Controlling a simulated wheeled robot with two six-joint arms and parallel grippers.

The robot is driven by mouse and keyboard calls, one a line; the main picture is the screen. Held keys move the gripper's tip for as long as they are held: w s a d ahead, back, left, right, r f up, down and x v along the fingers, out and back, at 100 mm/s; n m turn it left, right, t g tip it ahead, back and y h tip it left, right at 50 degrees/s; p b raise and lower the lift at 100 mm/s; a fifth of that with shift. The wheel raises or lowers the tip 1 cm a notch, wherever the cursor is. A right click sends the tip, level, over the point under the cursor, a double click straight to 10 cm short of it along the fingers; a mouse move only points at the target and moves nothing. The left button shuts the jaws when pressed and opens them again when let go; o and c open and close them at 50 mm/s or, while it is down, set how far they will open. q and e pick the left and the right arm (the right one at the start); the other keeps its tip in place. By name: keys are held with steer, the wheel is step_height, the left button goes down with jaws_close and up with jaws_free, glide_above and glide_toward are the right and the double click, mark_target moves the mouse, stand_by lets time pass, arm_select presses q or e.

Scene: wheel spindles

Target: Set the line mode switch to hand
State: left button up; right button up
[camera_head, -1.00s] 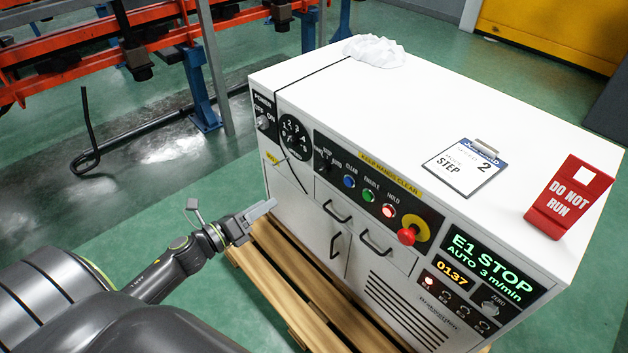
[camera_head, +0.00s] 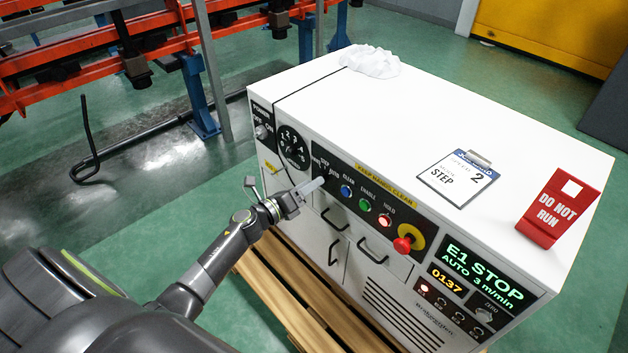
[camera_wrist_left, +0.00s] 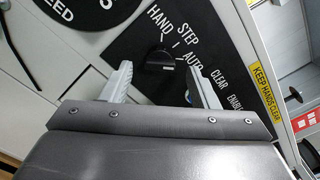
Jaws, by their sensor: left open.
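The line mode switch is a dark rotary knob (camera_wrist_left: 157,62) on a black panel, with HAND, STEP and AUTO printed around it in the left wrist view. Its handle lies roughly sideways in that view, its right end towards AUTO. In the head view the knob is mostly hidden behind my left gripper (camera_head: 316,184), which reaches up to the front panel. My left gripper (camera_wrist_left: 167,85) is open, its two grey fingers on either side of the knob in the wrist view. I cannot tell whether they touch it. My right gripper is not in view.
The display (camera_head: 480,268) reads "E1 STOP, AUTO 3 m/min". A speed dial (camera_head: 293,147) sits left of the switch, and lit buttons (camera_head: 365,204) and a red emergency stop (camera_head: 403,244) sit right. A clipboard (camera_head: 458,177) reads STEP. A red DO NOT RUN sign (camera_head: 556,212) stands on top.

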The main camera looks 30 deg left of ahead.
arm_select(q)
steer(key=shift+x, duration=1.15)
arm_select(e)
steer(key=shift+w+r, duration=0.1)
arm_select(q)
steer(key=c, duration=1)
steer(key=shift+o, duration=0.2)
steer(key=n+p, duration=0.9)
steer(key=n, duration=0.9)
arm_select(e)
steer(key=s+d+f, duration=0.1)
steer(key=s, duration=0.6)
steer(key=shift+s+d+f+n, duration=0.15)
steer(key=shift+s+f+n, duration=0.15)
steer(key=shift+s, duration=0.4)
